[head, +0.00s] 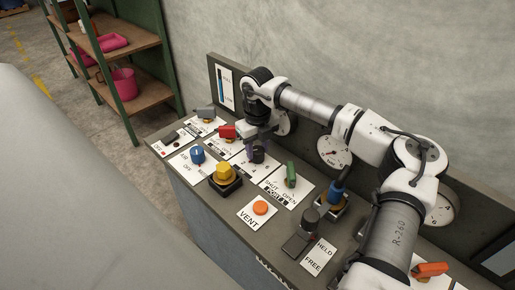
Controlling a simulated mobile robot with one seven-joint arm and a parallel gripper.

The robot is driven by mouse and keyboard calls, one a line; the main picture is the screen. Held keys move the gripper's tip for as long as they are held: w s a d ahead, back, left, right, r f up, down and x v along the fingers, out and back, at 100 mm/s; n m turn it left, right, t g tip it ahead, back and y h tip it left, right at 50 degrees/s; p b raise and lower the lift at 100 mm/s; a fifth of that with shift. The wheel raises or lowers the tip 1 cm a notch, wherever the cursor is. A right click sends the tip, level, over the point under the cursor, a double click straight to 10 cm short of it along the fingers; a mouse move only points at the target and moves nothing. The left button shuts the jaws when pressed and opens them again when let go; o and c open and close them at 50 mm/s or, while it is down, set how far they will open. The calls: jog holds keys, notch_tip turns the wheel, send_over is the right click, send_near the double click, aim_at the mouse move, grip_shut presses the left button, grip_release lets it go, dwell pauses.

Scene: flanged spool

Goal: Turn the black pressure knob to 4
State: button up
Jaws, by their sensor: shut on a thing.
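The black pressure knob (257,156) sits on a white label plate in the middle-left part of the control panel. My gripper (257,147) comes down from above and is shut on the knob. My gripper and wrist cover part of the knob and its plate, so the pointer and the numbers cannot be read from here.
An orange button (260,208) marked VENT sits nearer. Gauges (334,151) line the panel's upright back. A shelf (127,45) stands at left.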

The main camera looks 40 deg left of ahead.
aim_at(257, 150)
jog(key=shift+f+n+b, duration=0.15)
jog(key=shift+n+b, duration=0.75)
jog(key=shift+n, duration=0.1)
jog(key=n+b, duration=0.2)
jog(key=n, duration=0.1)
jog(key=shift+n, duration=0.3)
jog(key=n+b, duration=0.1)
jog(key=n, duration=0.4)
jog(key=shift+r+b, duration=0.2)
jog(key=shift+b, duration=0.15)
jog(key=shift+n, duration=0.4)
jog(key=o, duration=1)
notch_tip(257, 150, up, 14)
jog(key=b, duration=0.1)
jog(key=shift+b, duration=0.4)
jog(key=shift+s+f, duration=0.1)
jog(key=shift+f, duration=0.05)
